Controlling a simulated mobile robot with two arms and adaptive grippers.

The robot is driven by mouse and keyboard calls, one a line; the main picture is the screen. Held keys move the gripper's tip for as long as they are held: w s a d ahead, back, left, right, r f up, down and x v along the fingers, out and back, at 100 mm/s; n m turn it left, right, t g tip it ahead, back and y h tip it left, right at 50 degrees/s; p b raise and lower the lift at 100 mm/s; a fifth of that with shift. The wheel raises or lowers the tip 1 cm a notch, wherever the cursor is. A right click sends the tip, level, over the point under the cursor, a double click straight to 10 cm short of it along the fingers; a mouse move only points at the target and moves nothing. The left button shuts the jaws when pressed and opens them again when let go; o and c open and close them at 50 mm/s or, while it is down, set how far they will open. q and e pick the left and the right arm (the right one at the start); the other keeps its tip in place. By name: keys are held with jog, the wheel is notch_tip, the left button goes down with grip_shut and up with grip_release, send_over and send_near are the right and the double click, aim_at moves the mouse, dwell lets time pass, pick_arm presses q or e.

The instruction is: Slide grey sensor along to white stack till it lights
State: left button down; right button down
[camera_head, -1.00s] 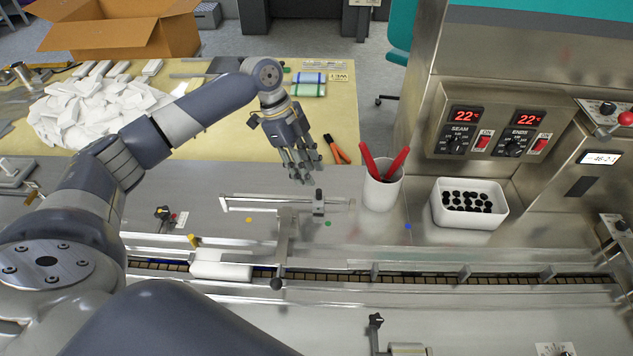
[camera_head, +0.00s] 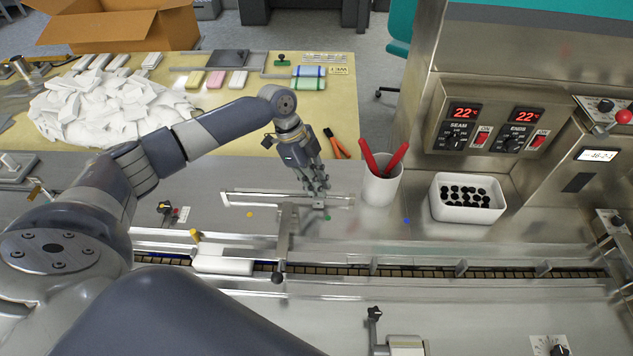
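The grey sensor (camera_head: 318,204) sits at the right part of a slim metal rail (camera_head: 260,203) on the machine deck. My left gripper (camera_head: 317,190) is directly over it, fingers pointing down and hiding its upper part. I cannot tell whether the fingers are closed on it. The sensor shows no visible light. A white stack (camera_head: 222,264) lies on the conveyor channel, to the left of and nearer than the sensor. My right gripper is not in view.
A metal post with a black knob (camera_head: 278,278) stands between sensor and stack. A white cup (camera_head: 381,187) with red-handled tools and a white bin (camera_head: 467,211) of black parts stand right of the rail. Orange-handled pliers (camera_head: 337,146) lie behind. The rail's left part is clear.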

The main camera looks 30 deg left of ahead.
pick_arm(q)
jog(key=s+a, duration=0.3)
jog(key=a, duration=0.3)
jog(key=s+a, duration=0.2)
jog(key=a, duration=0.4)
jog(key=s+a, duration=0.3)
jog(key=a, duration=0.3)
jog(key=shift+s+a+r, duration=0.1)
jog(key=shift+s, duration=0.2)
jog(key=c, duration=1.6)
grip_release()
jog(key=shift+c, duration=0.2)
jog(key=v, duration=1.2)
jog(key=shift+s, duration=0.15)
